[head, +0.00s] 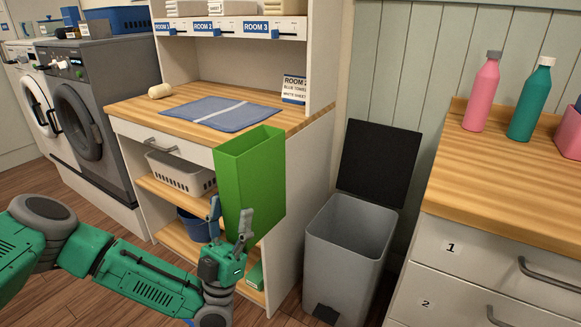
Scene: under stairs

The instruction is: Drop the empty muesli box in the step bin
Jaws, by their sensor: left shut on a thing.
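A tall green box (252,183), open at the top, is held upright in front of the wooden-topped unit; I take it for the muesli box, and it looks empty inside. My left gripper (229,222) is shut on its lower left part. The grey step bin (345,250) stands on the floor to the right of the box, between the unit and the drawer cabinet. Its dark lid (380,163) is up and its top is open. The box is apart from the bin, left of its opening. My right gripper is not in view.
The wooden-topped unit (128,107) holds a folded blue cloth (219,113), with baskets on shelves below. A drawer cabinet (500,262) on the right carries pink (481,93) and teal (530,102) bottles. Washing machines (95,110) stand at the left.

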